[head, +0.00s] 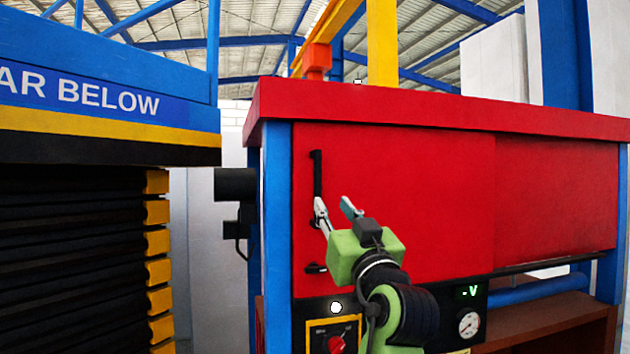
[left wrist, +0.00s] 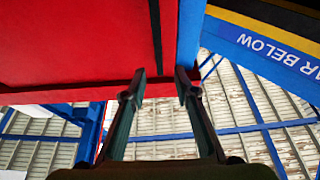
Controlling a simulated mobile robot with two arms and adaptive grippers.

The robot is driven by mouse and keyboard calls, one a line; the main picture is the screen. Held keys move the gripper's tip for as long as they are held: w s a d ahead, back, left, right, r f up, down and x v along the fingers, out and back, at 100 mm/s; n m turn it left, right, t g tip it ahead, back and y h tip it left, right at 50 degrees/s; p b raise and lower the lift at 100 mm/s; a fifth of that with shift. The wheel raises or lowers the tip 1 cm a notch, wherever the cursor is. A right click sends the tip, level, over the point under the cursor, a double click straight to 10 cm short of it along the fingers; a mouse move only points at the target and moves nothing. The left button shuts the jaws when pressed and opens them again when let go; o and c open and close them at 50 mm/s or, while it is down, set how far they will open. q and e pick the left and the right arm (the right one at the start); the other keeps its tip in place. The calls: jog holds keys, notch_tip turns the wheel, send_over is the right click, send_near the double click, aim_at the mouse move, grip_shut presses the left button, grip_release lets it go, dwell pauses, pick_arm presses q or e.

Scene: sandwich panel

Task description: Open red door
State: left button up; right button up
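The red door (head: 400,195) is shut flat in the front of a red and blue cabinet, and it also shows in the left wrist view (left wrist: 70,45). Its black vertical bar handle (head: 317,172) is near the door's left edge. In the left wrist view the handle (left wrist: 156,35) runs down toward the gap between my fingertips. My left gripper (head: 335,206) is open and empty, at the handle's lower part. One finger covers part of the handle in the head view. I cannot tell whether it touches. My right gripper is not in view.
A small black latch (head: 316,268) sits below the handle. A control panel with a red knob (head: 336,344) and a gauge (head: 468,325) are lower. A blue and yellow press (head: 100,110) with black bellows stands left, with a gap between it and the cabinet.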

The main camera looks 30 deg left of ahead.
aim_at(319, 184)
pick_arm(q)
jog(key=p+x, duration=0.6)
jog(key=x, duration=0.6)
jog(key=shift+w, duration=0.2)
jog(key=shift+w+a+p, duration=0.3)
jog(key=shift+a+p, duration=0.05)
jog(key=shift+p, duration=0.05)
grip_shut()
